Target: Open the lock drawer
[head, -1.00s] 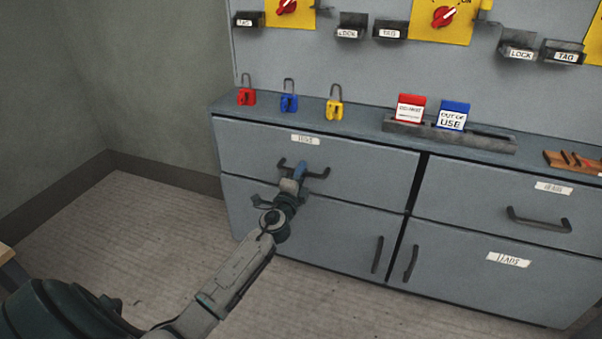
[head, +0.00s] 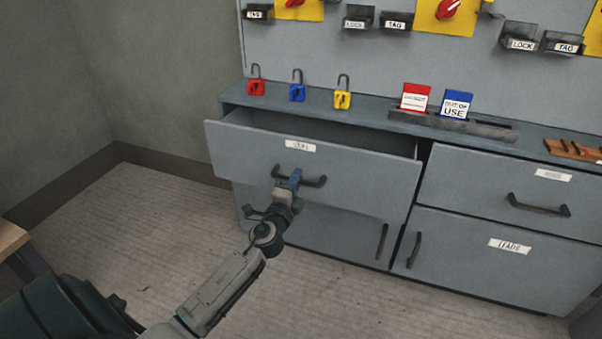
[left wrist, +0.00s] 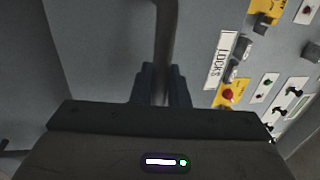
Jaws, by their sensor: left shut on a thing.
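The lock drawer (head: 350,167) is the upper left drawer of the grey cabinet, with a white label that reads LOCKS in the left wrist view (left wrist: 217,60). It is pulled part way out, and a dark gap shows behind its front. Its dark bar handle (head: 315,181) also shows in the left wrist view (left wrist: 166,30). My left gripper (head: 294,181) is shut on this handle near its left end; the blue fingers (left wrist: 163,88) sit on both sides of the bar. The drawer's contents are hidden. My right gripper is in neither view.
Red (head: 256,87), blue (head: 297,91) and yellow (head: 342,98) padlocks stand on the cabinet top. A rack (head: 450,124) there holds a red and a blue card. A closed drawer (head: 500,190) is at right. A wooden table edge (head: 12,240) is at lower left. Floor in front is clear.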

